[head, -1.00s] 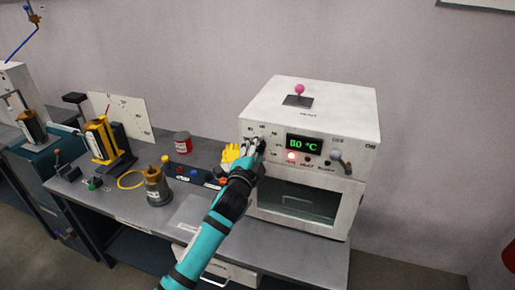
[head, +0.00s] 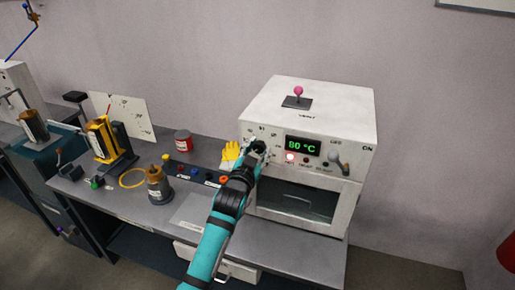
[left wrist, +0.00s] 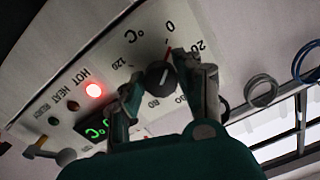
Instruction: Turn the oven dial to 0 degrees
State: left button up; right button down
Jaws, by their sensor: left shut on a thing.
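The white oven (head: 340,105) stands at the right end of the bench. Its green display (head: 303,147) reads 80 °C. The black dial (left wrist: 160,77) shows in the left wrist view, ringed by numbers, with a short red mark between the dial and the 0. A pale pointer line on the dial is too small to read surely. My left gripper (head: 258,150) is at the oven's front panel, its fingers (left wrist: 165,76) closed on both sides of the dial. In the head view the gripper mostly hides the dial. My right gripper is not in view.
A red HOT light (left wrist: 94,90) is lit. A lever (head: 340,163) juts from the oven's right front, and a pink-knobbed vent lever (head: 298,92) stands on top. Yellow gloves (head: 231,154) lie just left of my gripper. Below the panel is a glass oven door (head: 298,203).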

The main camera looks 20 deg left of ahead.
pick_arm(q)
jog(key=shift+f+n, duration=0.1)
jog(key=shift+n, duration=0.6)
jog(key=o, duration=1.1)
jog(key=shift+o, duration=0.2)
jog(key=s, duration=1.2)
jog(key=shift+r, duration=0.25)
